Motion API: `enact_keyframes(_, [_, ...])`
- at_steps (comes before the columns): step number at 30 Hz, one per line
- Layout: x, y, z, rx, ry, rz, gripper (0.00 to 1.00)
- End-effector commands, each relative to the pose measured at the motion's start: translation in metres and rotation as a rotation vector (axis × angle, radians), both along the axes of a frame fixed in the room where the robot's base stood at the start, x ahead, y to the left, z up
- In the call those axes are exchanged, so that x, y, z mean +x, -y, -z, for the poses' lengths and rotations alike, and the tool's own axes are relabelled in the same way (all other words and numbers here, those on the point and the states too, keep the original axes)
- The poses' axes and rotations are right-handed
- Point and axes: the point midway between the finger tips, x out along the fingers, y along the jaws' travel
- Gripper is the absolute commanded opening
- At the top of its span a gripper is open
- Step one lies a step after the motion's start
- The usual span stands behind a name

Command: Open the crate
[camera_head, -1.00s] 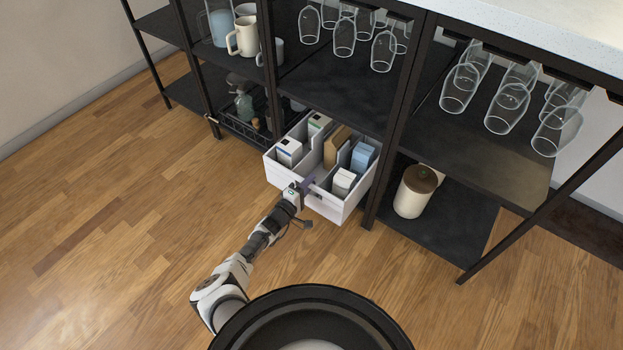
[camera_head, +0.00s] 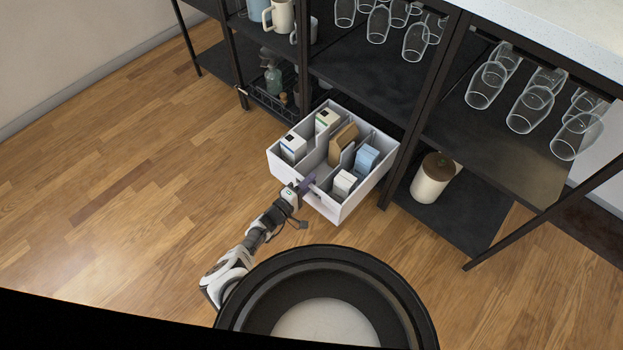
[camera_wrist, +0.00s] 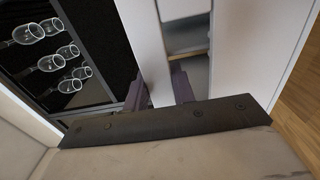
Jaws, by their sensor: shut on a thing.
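The white crate (camera_head: 346,210) is pulled out from the bottom of the black shelf unit, in the middle of the head view. It has divided compartments holding several cartons and boxes. My gripper (camera_head: 306,184) is shut on the crate's front wall, near its middle. In the wrist view, my gripper's dark fingers (camera_wrist: 163,90) are at the white wall, with a white panel running away from them. The exact contact of the fingertips is partly hidden.
A cream canister with a brown lid (camera_head: 432,178) stands on the low shelf to the right. A dark wire basket (camera_head: 270,103) is left of the crate. Wooden floor (camera_head: 130,190) is clear to the left.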

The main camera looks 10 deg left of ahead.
Motion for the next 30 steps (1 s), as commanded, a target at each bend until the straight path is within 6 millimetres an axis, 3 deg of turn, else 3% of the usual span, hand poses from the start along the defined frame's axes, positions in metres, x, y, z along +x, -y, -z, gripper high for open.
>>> enact_keyframes(9, [-0.001,0.002,0.000,-0.002,0.001,0.004,0.00])
enact_keyframes(10, [-0.001,0.002,0.000,-0.002,0.001,0.004,0.28])
enact_keyframes(15, [-0.001,0.001,0.000,-0.001,0.000,0.003,0.47])
enact_keyframes(24, [-0.002,-0.001,0.000,0.000,0.000,0.000,0.47])
enact_keyframes(30, [-0.023,-0.017,-0.003,-0.001,-0.001,-0.003,0.47])
